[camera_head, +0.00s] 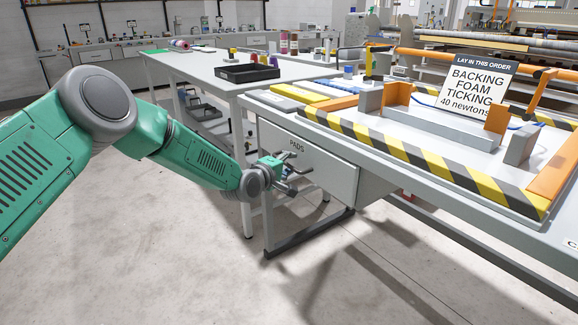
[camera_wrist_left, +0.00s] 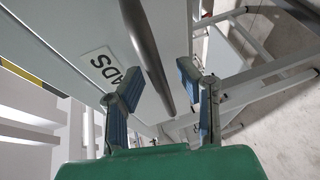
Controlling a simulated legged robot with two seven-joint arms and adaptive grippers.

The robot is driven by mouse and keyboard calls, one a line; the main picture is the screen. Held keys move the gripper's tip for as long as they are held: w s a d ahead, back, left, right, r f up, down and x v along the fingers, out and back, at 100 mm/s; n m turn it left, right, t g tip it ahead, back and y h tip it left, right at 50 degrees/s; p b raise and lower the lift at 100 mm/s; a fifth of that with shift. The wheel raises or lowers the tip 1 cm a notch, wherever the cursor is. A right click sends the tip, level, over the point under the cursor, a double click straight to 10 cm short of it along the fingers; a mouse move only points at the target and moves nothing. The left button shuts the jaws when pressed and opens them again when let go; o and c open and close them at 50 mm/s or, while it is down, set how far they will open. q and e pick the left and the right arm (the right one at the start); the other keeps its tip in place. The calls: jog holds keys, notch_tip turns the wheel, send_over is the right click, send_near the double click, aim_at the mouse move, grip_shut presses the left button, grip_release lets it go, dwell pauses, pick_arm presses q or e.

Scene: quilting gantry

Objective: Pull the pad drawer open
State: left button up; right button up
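The pad drawer (camera_head: 328,174) has a pale grey front marked PADS and sits under the left end of the workbench. In the left wrist view its front (camera_wrist_left: 72,30) shows the label, partly covered by a finger. The drawer's handle (camera_wrist_left: 146,42) is a grey metal bar. My left gripper (camera_head: 287,171) is at the drawer front. In the left wrist view its two blue-padded fingers (camera_wrist_left: 157,80) are apart, one on each side of the bar, with visible gaps. No open gap at the drawer's top edge can be made out. My right gripper is not in view.
The workbench (camera_head: 400,217) carries a striped yellow-black border, grey and orange blocks and an order sign (camera_head: 473,88). A side table (camera_head: 205,70) with a black tray (camera_head: 248,73) stands behind my left arm. The floor before the drawer is clear.

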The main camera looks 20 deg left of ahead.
pick_arm(q)
jog(key=shift+a, duration=0.15)
jog(key=c, duration=0.4)
jog(key=shift+a, duration=0.2)
grip_shut()
jog(key=shift+a, duration=0.35)
jog(key=s+a+p, duration=0.4)
jog(key=s+a, duration=0.4)
jog(key=s, duration=0.3)
jog(key=s+a+p, duration=0.4)
jog(key=s+a, duration=0.5)
jog(key=s, duration=0.2)
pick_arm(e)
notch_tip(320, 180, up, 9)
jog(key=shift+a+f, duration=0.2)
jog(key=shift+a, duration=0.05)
pick_arm(q)
jog(key=shift+o, duration=1.8)
grip_release()
jog(key=shift+o, duration=0.2)
jog(key=shift+a+f, duration=0.1)
jog(key=shift+a, duration=0.05)
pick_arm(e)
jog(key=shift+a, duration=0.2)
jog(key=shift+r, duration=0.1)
